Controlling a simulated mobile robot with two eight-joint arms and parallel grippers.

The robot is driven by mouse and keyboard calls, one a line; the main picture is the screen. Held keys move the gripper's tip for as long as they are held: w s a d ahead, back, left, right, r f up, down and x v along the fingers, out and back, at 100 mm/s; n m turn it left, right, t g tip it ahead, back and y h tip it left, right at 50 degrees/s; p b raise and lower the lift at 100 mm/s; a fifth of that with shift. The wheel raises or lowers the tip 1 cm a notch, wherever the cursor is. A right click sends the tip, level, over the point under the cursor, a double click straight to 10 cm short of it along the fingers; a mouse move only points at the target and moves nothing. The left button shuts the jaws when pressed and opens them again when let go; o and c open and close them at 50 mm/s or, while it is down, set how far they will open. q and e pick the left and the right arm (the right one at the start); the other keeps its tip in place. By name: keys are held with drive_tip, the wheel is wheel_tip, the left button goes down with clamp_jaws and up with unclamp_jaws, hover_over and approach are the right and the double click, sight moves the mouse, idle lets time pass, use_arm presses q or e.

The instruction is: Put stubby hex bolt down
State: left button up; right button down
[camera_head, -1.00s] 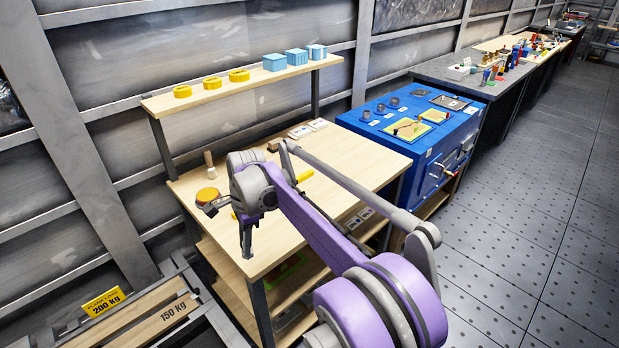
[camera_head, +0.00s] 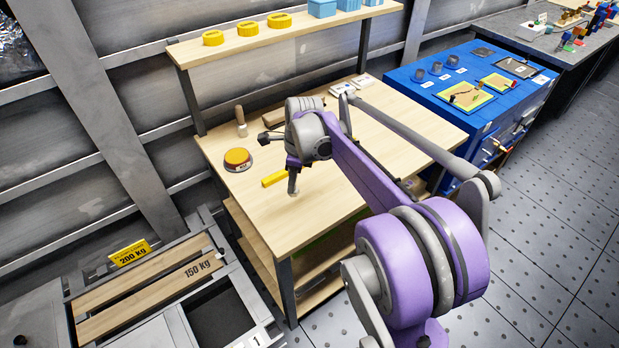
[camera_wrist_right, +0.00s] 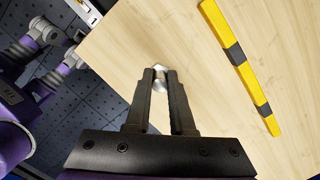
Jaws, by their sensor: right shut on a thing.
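My right gripper (camera_wrist_right: 160,84) is shut on the stubby hex bolt (camera_wrist_right: 159,70). The bolt is a small silvery piece between the fingertips in the right wrist view. Most of it is hidden by the fingers. In the head view the right gripper (camera_head: 292,186) points down over the near left part of the wooden workbench (camera_head: 262,215). The bolt is too small to make out there. I cannot tell whether it touches the benchtop. My left gripper is not in view.
A yellow-and-black bar (camera_wrist_right: 235,60) lies on the bench beside the gripper. A yellow-topped round button (camera_head: 237,157) and a wooden-handled tool (camera_head: 241,122) stand farther left and back. A blue cabinet (camera_head: 440,110) adjoins on the right.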

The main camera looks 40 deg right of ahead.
drive_tip(key=shift+f, duration=3.1)
drive_tip(key=shift+f+b, duration=0.1)
drive_tip(key=shift+b, duration=0.2)
drive_tip(key=c, duration=0.8)
unclamp_jaws()
wheel_tip(320, 180, up, 12)
drive_tip(key=s+d+p, duration=0.1)
drive_tip(key=s+a+f+n+t, duration=0.1)
drive_tip(key=s+a+f+n, duration=0.2)
drive_tip(key=s+a+n, duration=0.3)
drive_tip(key=s+a+f+n+t, duration=0.1)
drive_tip(key=s+a+f+n, duration=0.2)
drive_tip(key=n, duration=0.9)
drive_tip(key=s+a+f+n+t+h, duration=0.1)
drive_tip(key=s+a+f+n, duration=0.3)
drive_tip(key=s+a+n, duration=0.6)
drive_tip(key=shift+a+t, duration=0.25)
drive_tip(key=shift+t, duration=0.05)
